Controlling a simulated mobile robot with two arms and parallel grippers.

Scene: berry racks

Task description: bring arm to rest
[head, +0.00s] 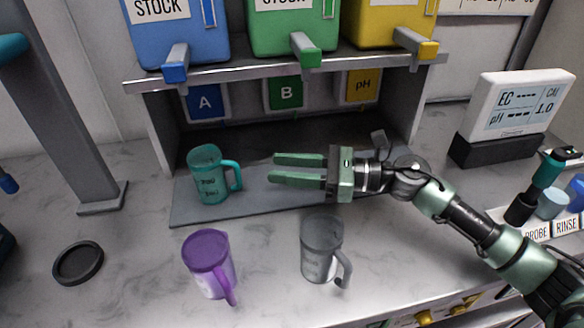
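My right gripper (300,171) reaches in from the right, its two green fingers apart with nothing between them. It hovers over the grey mat (195,213) below the stock tanks, pointing left. A teal jug (207,174) stands upright on the mat, to the left of the fingertips and apart from them. A grey jug (321,252) stands on the counter in front of the gripper. A purple jug (209,264) stands to its left. My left gripper is not in view.
Blue (178,32), green (293,27) and yellow (390,24) tanks with taps sit on a shelf above. An EC/pH meter (513,104) stands at the right, with probe and rinse holders below it. A black round lid (78,263) lies at the left. The front-left counter is mostly clear.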

